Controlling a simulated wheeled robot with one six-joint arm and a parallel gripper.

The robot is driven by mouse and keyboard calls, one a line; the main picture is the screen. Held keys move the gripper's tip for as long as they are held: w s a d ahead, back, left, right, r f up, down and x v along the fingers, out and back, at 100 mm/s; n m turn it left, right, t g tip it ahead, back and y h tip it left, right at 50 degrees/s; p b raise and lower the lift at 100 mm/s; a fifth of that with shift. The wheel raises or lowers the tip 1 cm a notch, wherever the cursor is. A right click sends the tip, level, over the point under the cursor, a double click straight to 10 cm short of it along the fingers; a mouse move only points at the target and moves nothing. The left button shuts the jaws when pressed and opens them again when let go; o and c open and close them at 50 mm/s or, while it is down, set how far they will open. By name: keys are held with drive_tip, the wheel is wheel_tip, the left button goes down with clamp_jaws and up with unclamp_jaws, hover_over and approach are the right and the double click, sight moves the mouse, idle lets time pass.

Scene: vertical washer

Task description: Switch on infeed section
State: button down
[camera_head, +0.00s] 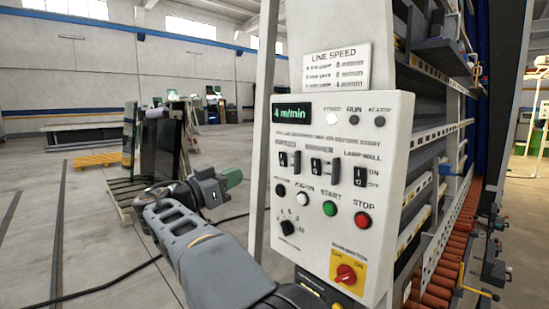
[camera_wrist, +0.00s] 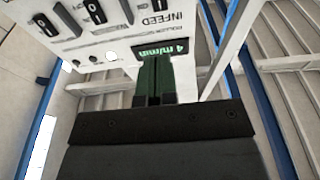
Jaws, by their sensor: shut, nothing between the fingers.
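The white control panel (camera_head: 340,235) fills the right middle of the head view. The infeed switch, which I take to be the leftmost black rocker switch (camera_head: 289,160), sits below the green display (camera_head: 291,112) reading 4 m/min. Its position is too small to tell.
Other rocker switches (camera_head: 324,167), a green start button (camera_head: 330,208), a red stop button (camera_head: 362,219) and a red main switch (camera_head: 346,274) share the panel. Roller racking (camera_head: 440,130) stands right of it. Open floor lies left, with a glass rack (camera_head: 160,145) behind.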

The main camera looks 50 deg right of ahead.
sight(282, 155)
drive_tip(key=shift+d, duration=0.1)
drive_tip(key=d+p, duration=0.1)
drive_tip(key=d, duration=0.3)
drive_tip(key=d+r+p, duration=0.1)
drive_tip(key=d+p, duration=0.1)
drive_tip(key=d, duration=0.2)
drive_tip(key=s+d+r+p, duration=0.1)
drive_tip(key=d+p, duration=0.1)
drive_tip(key=d, duration=0.2)
drive_tip(key=shift+d+r, duration=0.15)
drive_tip(key=shift+r, duration=0.05)
drive_tip(key=shift+d, duration=0.65)
